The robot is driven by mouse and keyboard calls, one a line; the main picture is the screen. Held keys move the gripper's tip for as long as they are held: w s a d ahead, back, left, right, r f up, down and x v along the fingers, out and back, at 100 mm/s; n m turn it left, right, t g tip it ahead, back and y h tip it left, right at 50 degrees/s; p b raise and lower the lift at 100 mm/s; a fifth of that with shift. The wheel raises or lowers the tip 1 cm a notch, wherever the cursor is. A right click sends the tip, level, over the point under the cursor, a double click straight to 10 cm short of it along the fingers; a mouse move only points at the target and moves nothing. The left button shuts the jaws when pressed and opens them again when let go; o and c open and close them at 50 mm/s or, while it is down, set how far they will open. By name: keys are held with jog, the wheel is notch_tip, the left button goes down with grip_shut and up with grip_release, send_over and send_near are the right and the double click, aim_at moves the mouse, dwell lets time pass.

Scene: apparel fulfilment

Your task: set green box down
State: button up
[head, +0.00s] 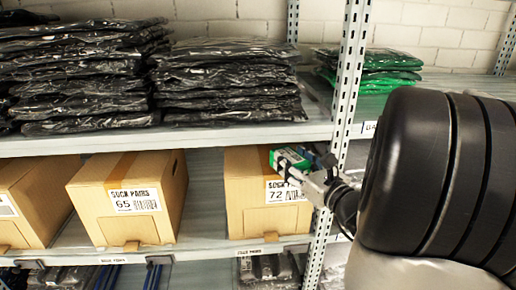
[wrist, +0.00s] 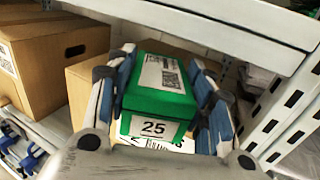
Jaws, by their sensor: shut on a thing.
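The green box (wrist: 160,102) has a white label with "25" on its near face and another label on top. My gripper (wrist: 163,75) is shut on it, with a blue-padded finger along each side. In the head view the green box (head: 290,158) shows small in front of the cardboard box marked 72 (head: 262,212), under the upper shelf. My gripper (head: 306,166) reaches in from the right there, partly hidden by my arm. I cannot tell whether the green box touches the carton.
A carton marked 65 (head: 130,203) stands left of carton 72 on the lower shelf (head: 210,243). The upper shelf (head: 230,134) holds black bagged garments (head: 225,80) and green ones (head: 385,62). A perforated upright (head: 348,80) stands close to my gripper.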

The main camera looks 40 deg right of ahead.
aim_at(279, 150)
jog(key=w, duration=0.4)
jog(key=w+d, duration=0.1)
jog(key=w, duration=0.1)
jog(key=shift+w, duration=0.3)
jog(key=w, duration=0.3)
jog(key=w+b, duration=0.1)
jog(key=shift+w+d+f, duration=0.1)
jog(key=shift+w+d, duration=0.1)
jog(key=shift+d, duration=0.1)
jog(key=shift+f, duration=0.65)
jog(key=shift+s, duration=0.25)
jog(key=shift+b, duration=0.3)
jog(key=shift+f+b, duration=0.3)
jog(key=o, duration=1.1)
jog(key=shift+c, duration=0.2)
jog(key=shift+r, duration=0.15)
